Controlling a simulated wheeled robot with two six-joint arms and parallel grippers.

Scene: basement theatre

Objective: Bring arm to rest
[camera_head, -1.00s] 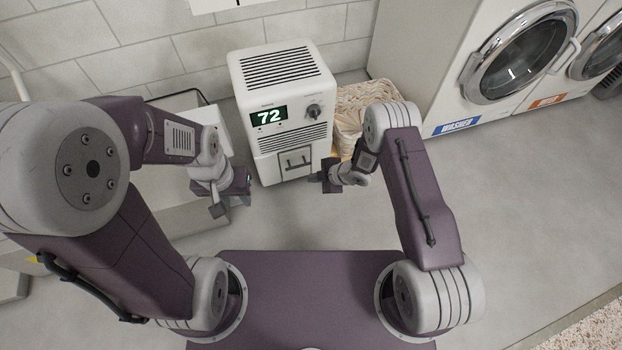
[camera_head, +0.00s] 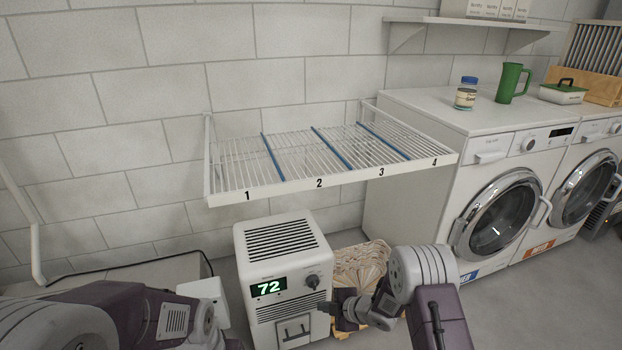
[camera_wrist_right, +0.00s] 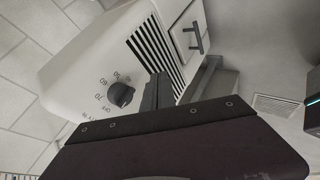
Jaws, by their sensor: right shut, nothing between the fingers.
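My right gripper (camera_head: 330,307) is shut and empty. It is in front of the lower right side of the white dehumidifier-like unit (camera_head: 283,232), which shows a green 72; I cannot tell whether they touch. In the right wrist view my right gripper's dark fingers (camera_wrist_right: 180,88) lie over the unit's front, near its black knob (camera_wrist_right: 121,94), vent slots and small drawer with a handle (camera_wrist_right: 192,38). My left arm (camera_head: 120,312) reaches in low at the left. Its gripper is below the picture's bottom edge.
A white wire rack (camera_head: 330,190) numbered 1 to 4 hangs on the wall above the unit. Washing machines (camera_head: 505,215) stand further right. A white box (camera_head: 203,292) is left of the unit.

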